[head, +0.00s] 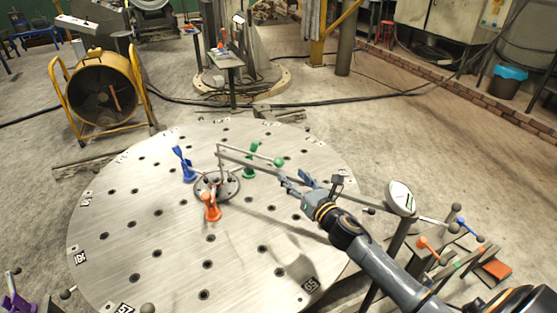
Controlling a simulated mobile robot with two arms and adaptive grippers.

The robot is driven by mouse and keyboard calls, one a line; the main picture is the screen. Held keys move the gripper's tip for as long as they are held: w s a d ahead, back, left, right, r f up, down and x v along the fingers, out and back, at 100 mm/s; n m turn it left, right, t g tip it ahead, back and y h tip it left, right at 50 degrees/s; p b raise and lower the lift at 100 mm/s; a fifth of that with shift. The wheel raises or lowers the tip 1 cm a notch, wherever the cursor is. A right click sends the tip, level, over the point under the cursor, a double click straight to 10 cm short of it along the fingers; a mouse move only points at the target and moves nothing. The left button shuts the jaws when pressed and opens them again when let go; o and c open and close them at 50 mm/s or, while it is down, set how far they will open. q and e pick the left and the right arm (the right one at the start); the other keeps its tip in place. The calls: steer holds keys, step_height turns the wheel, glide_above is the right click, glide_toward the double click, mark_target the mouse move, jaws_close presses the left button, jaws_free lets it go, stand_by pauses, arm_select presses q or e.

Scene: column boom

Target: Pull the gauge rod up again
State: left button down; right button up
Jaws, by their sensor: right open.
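A thin pale rod (245,154) runs from the top of a short upright post (219,163) to a green ball (279,162) at its right end. I take this to be the gauge rod, but cannot be sure. The post stands on a dark round hub (217,186) in the middle of the round metal table (140,240). My right gripper (293,182) is open and empty, just below and right of the green ball and apart from it, its fingers pointing left over the table. My left gripper is not in view.
Blue (184,164), green (251,160) and orange (211,207) pieces stand around the hub. A round-headed stand (401,198) rises right of the table, close to my right arm. A yellow drum fan (103,87) is behind left. The table's left half is clear.

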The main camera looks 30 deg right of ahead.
mark_target(282, 165)
steer(key=w, duration=0.9)
steer(key=shift+a+p, duration=0.25)
steer(key=shift+p, duration=0.15)
steer(key=shift+c, duration=0.4)
jaws_close()
